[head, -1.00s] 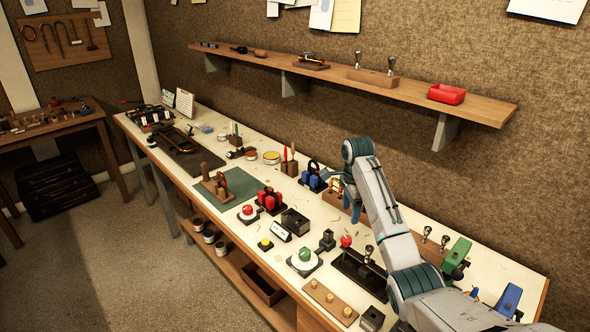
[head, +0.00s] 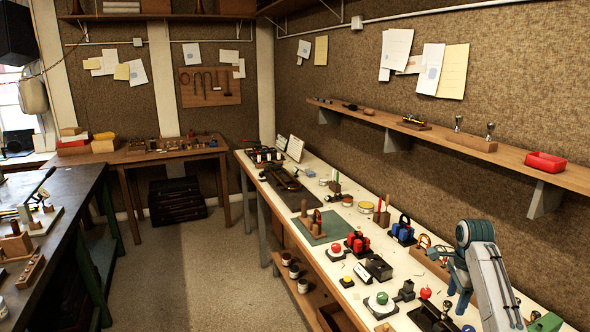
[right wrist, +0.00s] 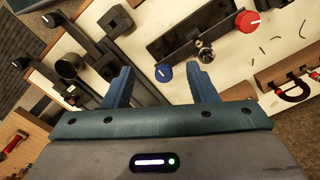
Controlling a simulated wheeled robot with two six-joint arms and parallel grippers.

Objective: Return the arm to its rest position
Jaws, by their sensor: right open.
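My right arm (head: 490,285) reaches in from the lower right over the long white-topped workbench (head: 345,215). Its gripper (head: 459,288) points down above the bench's near right part, beside a wooden tray with a small arched piece (head: 430,260). In the right wrist view the two blue fingers (right wrist: 160,80) stand apart with nothing between them. Beyond the fingers is a dark bar (right wrist: 190,32) with a blue knob (right wrist: 165,71) and a red knob (right wrist: 247,21) near it. My left gripper is not in view.
A wall shelf (head: 460,135) with a red bin (head: 545,162) runs above the bench. Red (head: 357,243) and blue (head: 403,230) tool holders stand near the arm. A dark table (head: 60,215) is at left, with open floor (head: 190,265) between.

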